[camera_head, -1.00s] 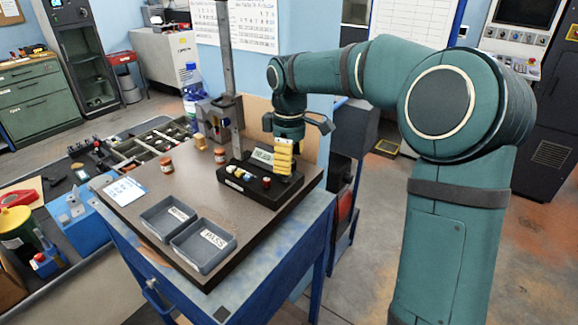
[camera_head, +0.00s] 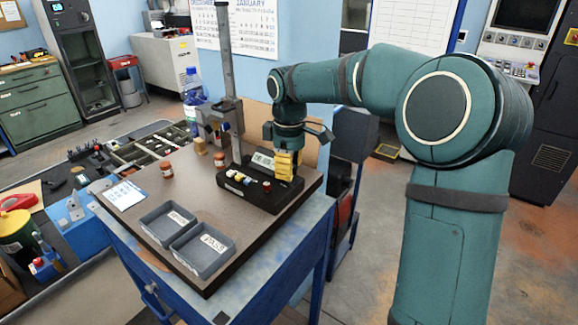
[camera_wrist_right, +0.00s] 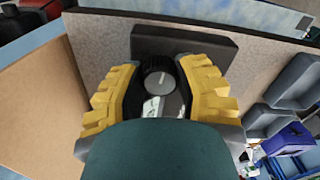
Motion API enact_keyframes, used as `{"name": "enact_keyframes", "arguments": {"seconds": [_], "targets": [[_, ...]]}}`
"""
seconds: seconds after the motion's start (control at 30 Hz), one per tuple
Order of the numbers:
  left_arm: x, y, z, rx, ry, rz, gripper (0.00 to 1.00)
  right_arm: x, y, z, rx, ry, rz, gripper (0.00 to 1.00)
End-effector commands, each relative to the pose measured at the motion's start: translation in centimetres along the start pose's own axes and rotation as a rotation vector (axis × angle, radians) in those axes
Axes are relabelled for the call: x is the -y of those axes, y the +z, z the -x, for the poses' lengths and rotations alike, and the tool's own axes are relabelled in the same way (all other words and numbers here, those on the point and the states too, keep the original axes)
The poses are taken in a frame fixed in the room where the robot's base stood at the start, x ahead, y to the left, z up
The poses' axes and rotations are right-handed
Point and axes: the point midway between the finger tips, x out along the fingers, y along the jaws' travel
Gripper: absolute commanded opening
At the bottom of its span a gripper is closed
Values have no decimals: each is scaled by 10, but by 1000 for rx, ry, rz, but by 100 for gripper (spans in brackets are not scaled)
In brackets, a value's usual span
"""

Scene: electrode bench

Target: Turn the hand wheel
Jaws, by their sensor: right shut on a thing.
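My right gripper (camera_head: 286,168), with yellow ridged fingers, reaches down at the back right end of a black instrument base (camera_head: 262,197) with a display and small coloured knobs. In the right wrist view its fingers (camera_wrist_right: 157,95) stand on both sides of a dark round hand wheel (camera_wrist_right: 158,83) with a grey centre, and are shut on it. The gripper hides the wheel in the head view. A metal column (camera_head: 229,80) rises beside the display. My left gripper is not in view.
Two grey bins (camera_head: 203,262) stand at the front of the brown bench top (camera_head: 150,215). The bench's middle left is clear.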

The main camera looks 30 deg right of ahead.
Motion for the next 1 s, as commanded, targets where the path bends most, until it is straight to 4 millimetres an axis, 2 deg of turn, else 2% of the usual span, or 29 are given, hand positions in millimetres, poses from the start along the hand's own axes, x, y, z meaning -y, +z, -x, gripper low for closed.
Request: {"name": "enact_keyframes", "arguments": {"seconds": [0.37,1.0], "targets": [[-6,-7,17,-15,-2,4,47,0,0,2,3,-2,-233,0],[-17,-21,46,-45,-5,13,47,0,0,1,3,0,-841,0]]}}
